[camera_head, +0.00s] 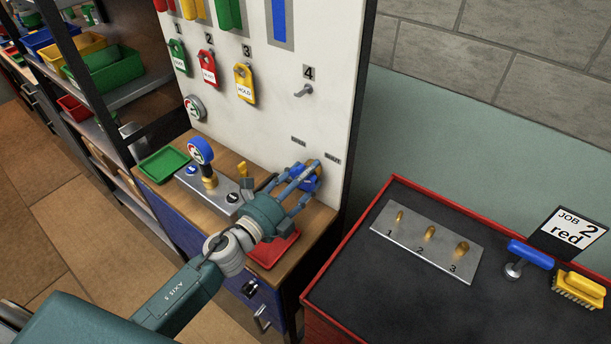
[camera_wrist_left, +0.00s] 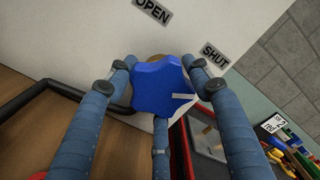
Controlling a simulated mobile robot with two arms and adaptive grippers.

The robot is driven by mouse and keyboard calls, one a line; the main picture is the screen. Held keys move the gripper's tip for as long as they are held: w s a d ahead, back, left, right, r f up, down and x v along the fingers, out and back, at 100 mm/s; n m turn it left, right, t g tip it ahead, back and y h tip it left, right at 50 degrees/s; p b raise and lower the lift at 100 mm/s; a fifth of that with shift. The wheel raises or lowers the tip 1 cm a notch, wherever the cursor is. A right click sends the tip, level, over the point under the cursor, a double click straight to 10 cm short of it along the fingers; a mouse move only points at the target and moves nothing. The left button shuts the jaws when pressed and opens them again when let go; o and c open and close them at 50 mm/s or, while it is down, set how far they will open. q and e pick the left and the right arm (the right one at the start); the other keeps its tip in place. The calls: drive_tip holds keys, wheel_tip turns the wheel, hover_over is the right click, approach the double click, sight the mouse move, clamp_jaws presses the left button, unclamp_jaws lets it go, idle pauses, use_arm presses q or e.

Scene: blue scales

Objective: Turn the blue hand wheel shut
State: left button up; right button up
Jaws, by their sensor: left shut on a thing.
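The blue hand wheel (camera_head: 311,183) is low on the white panel at its right side, mostly hidden behind my left gripper (camera_head: 303,172). In the left wrist view the wheel (camera_wrist_left: 160,86) is a lobed blue knob with a white mark (camera_wrist_left: 183,97) on its lower right, pointing right. The fingers of my left gripper (camera_wrist_left: 159,72) close around the wheel from both sides and below. The OPEN label (camera_wrist_left: 153,10) is above the wheel, and the SHUT label (camera_wrist_left: 215,55) is at its upper right. My right gripper is not in view.
A red tray (camera_head: 272,250) lies below the gripper, a green tray (camera_head: 163,164) farther left. A black-topped red cabinet (camera_head: 345,268) with a pegged metal plate (camera_head: 428,240) stands right.

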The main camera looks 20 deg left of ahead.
use_arm(q)
drive_tip(key=shift+a, duration=0.15)
drive_tip(key=o, duration=1.1)
drive_tip(key=shift+r, duration=0.1)
drive_tip(key=shift+o, duration=0.2)
drive_tip(key=shift+s, duration=0.25)
drive_tip(key=v, duration=1.1)
drive_tip(key=shift+s+a, duration=0.15)
drive_tip(key=shift+s, duration=0.1)
